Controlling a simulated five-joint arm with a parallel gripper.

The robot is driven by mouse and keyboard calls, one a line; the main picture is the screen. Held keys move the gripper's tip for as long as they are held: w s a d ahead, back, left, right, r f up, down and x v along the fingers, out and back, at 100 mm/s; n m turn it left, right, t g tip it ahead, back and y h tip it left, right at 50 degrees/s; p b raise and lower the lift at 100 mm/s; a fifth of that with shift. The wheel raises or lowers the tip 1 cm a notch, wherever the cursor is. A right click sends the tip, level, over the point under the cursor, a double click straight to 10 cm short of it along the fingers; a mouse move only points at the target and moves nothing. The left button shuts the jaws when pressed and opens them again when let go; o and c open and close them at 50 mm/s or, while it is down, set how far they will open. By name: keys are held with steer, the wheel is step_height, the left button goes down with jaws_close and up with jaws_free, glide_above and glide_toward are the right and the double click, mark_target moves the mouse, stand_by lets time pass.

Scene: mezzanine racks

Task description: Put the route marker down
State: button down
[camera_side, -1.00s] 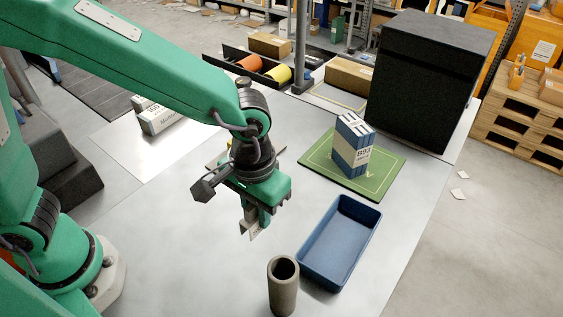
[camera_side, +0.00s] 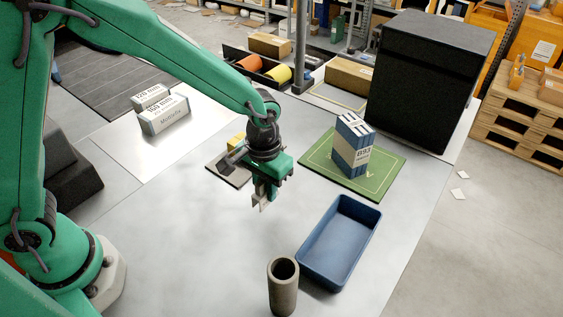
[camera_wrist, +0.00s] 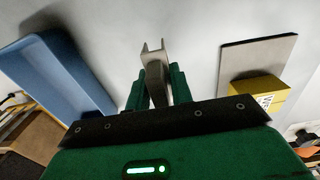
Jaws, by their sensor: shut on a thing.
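My gripper (camera_side: 265,188) is shut on a small grey, metal-looking piece, which I take to be the route marker (camera_side: 261,203). The marker hangs below the jaws above the bare grey table, and no contact with the table shows. In the wrist view my gripper's green fingers (camera_wrist: 156,84) hold the marker (camera_wrist: 153,62) between them, and its far end looks forked. Its upper part is hidden by the fingers.
A blue tray (camera_side: 374,214) and an upright grey tube (camera_side: 271,290) stand near the front. A yellow block (camera_wrist: 258,91) is by a grey plate (camera_wrist: 232,62). Table left of the gripper is clear.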

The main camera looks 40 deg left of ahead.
steer(key=shift+f, duration=2)
steer(key=shift+f, duration=0.1)
steer(key=c, duration=1.2)
jaws_free()
steer(key=shift+c, duration=0.2)
step_height(320, 180, up, 12)
steer(key=shift+r, duration=0.15)
